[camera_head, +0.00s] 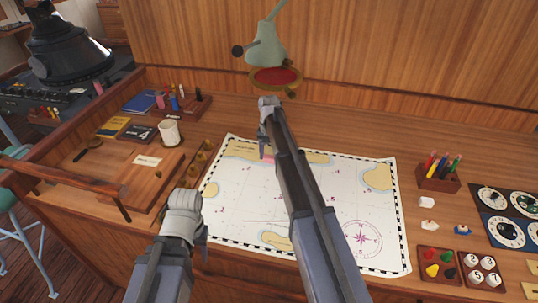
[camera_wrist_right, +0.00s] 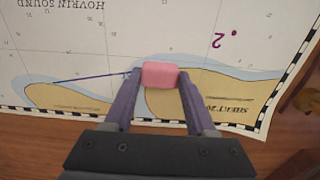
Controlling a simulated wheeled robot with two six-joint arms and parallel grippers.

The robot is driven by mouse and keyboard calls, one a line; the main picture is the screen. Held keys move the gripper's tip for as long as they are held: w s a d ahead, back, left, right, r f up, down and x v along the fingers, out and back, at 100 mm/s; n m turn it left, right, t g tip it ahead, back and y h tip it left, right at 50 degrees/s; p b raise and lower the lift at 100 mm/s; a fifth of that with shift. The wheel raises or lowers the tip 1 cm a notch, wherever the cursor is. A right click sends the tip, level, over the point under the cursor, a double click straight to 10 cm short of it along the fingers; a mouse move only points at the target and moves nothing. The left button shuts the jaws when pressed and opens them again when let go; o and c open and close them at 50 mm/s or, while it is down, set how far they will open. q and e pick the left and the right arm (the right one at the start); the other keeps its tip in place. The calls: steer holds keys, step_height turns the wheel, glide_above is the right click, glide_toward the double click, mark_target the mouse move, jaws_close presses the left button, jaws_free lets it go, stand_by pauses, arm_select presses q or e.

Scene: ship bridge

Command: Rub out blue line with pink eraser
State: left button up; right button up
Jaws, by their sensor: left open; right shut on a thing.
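The pink eraser (camera_wrist_right: 160,75) is between the fingertips of my right gripper (camera_wrist_right: 158,84), shut on it, over the chart (camera_wrist_right: 80,28). Whether the eraser touches the paper I cannot tell. In the head view my right gripper (camera_head: 266,150) is at the chart's (camera_head: 345,190) far edge, and my arm hides part of the chart. My left gripper (camera_head: 190,225) is open and empty at the chart's left edge.
A pen holder (camera_head: 438,181), small trays (camera_head: 438,266) and dial panels (camera_head: 505,215) stand right of the chart.

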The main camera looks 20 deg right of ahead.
steer(key=shift+f+b, duration=0.4)
stand_by(1.2)
stand_by(1.4)
steer(key=shift+s+d, duration=0.25)
steer(key=shift+d, duration=0.35)
steer(key=shift+s+d, duration=0.2)
steer(key=shift+d, duration=0.4)
steer(key=shift+s+d, duration=0.2)
steer(key=shift+d, duration=0.4)
steer(key=shift+s+d, duration=0.2)
steer(key=shift+d, duration=0.4)
steer(key=shift+d, duration=0.1)
steer(key=shift+s+d, duration=0.2)
steer(key=shift+d, duration=0.35)
steer(key=shift+s+d, duration=0.2)
steer(key=shift+d, duration=0.3)
steer(key=shift+d, duration=0.15)
steer(key=shift+s+d, duration=0.2)
steer(key=shift+d, duration=0.35)
steer(key=shift+s+d, duration=0.2)
steer(key=shift+d, duration=0.3)
